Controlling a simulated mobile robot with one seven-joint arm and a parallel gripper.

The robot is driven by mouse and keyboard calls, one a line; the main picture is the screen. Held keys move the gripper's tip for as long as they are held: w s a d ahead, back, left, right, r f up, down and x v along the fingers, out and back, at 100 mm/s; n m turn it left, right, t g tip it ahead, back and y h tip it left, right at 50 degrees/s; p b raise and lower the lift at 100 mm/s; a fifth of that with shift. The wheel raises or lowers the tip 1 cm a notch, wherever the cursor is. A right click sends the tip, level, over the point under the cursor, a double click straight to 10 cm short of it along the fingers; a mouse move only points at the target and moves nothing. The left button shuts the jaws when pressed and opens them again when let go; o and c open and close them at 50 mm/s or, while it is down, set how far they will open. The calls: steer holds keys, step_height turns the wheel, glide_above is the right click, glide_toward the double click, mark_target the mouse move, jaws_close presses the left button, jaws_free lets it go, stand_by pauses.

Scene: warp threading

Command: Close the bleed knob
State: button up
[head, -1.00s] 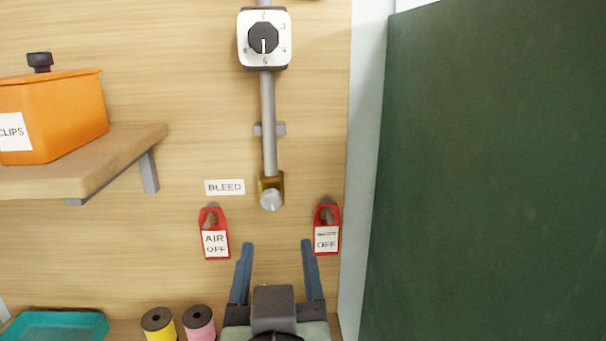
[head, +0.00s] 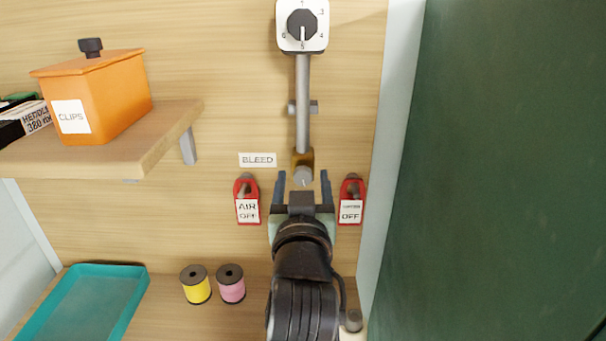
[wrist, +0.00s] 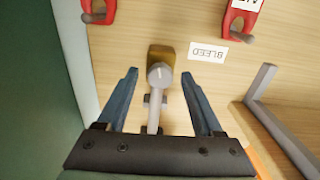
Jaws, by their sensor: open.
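The bleed knob (head: 303,176) is a small pale grey round knob on a brass block (head: 302,157) at the lower end of a grey pipe. The white BLEED label (head: 258,160) is on the wall to its left. My gripper (head: 304,180) is open, with its blue fingers to either side of the knob in the head view. In the wrist view the knob (wrist: 160,75) lies between and slightly beyond the fingertips of my gripper (wrist: 160,76), and a light mark shows on its face. I cannot see any finger touching it.
Red tags reading OFF hang close on both sides, the AIR tag (head: 247,200) left and another (head: 350,200) right. A dial (head: 302,25) sits above on the pipe. A wooden shelf (head: 165,140) with an orange CLIPS box (head: 115,100) is left. A green panel (head: 500,170) stands right.

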jaws_close()
stand_by(0.4)
